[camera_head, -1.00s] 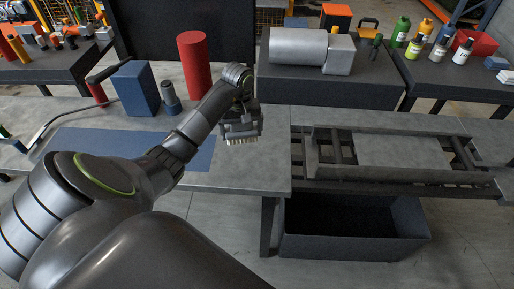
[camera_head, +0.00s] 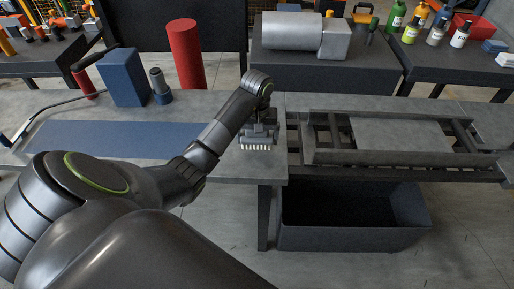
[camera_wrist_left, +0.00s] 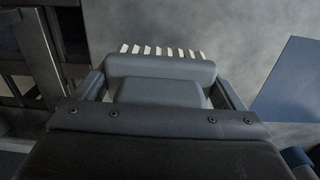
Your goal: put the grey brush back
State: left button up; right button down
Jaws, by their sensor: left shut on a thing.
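The grey brush (camera_wrist_left: 160,70) is in my left gripper, with its row of pale bristles pointing away at the top of the left wrist view. In the head view the brush (camera_head: 257,148) shows mainly as pale bristles under the gripper. My left gripper (camera_head: 259,137) is shut on it, above the right end of the grey table (camera_head: 220,170), near the gap to the conveyor frame. Whether the bristles touch the table I cannot tell. My right gripper is not in view.
A blue mat (camera_head: 115,138) lies on the table to the left. Behind it stand a blue box (camera_head: 123,77), a small dark cylinder (camera_head: 160,84) and a red cylinder (camera_head: 186,54). Right are a roller frame with a grey plate (camera_head: 400,135) and a dark bin (camera_head: 350,220) below.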

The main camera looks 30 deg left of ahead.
aim_at(257, 144)
pick_arm(q)
notch_tip(257, 144, down, 3)
jog(key=shift+r+p, duration=0.1)
jog(key=shift+p, duration=0.2)
jog(key=shift+f, duration=0.4)
jog(key=shift+f, duration=0.1)
jog(key=o, duration=0.7)
